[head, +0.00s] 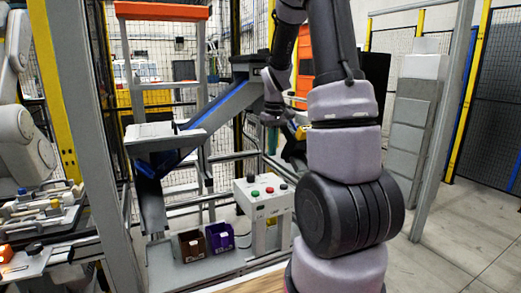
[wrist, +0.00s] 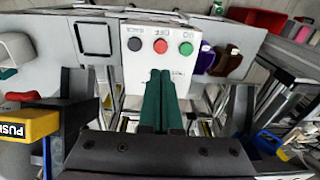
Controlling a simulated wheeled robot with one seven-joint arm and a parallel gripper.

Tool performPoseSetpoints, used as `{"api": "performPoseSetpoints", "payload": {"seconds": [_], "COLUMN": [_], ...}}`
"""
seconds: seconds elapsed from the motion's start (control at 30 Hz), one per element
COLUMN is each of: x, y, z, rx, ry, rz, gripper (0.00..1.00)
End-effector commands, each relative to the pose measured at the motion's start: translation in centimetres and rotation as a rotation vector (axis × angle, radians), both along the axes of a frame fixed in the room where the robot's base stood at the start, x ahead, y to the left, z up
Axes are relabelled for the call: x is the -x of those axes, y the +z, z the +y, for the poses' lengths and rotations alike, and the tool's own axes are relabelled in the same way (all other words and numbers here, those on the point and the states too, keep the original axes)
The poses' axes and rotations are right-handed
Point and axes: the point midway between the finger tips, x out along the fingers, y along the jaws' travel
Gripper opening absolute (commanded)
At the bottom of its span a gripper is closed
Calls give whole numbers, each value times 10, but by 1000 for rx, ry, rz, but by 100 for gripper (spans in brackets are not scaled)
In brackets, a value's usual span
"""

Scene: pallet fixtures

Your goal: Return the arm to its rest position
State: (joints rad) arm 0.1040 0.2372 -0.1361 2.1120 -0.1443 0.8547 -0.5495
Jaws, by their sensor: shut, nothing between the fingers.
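My arm rises at the right of the head view and bends over at the top. My gripper (head: 270,121) hangs at its end, above and behind the control box. In the wrist view its two green fingers (wrist: 160,98) are pressed together with nothing between them. The pale control box (head: 263,196) stands below, with red, green and black buttons on its sloped top. In the wrist view the control box (wrist: 160,60) lies beyond the fingertips, and the fingers cover part of its lower face. I see no contact with it.
A brown bin (head: 192,245) and a purple bin (head: 219,237) stand left of the control box. A grey chute (head: 165,140) with a blue stripe and an orange-topped ladder (head: 161,11) are behind. A workbench (head: 40,230) is at left. Open floor (head: 450,260) lies at right.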

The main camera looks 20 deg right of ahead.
Motion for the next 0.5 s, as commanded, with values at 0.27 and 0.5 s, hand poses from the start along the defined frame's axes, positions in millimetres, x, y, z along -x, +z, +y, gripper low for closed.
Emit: {"api": "performPoseSetpoints", "payload": {"seconds": [0.27, 0.5], "x": [4, 40], "y": [12, 85], "z": [6, 45], "rx": [-6, -60], "ry": [-13, -111], "rz": [-21, -166], "gripper": [0, 0]}}
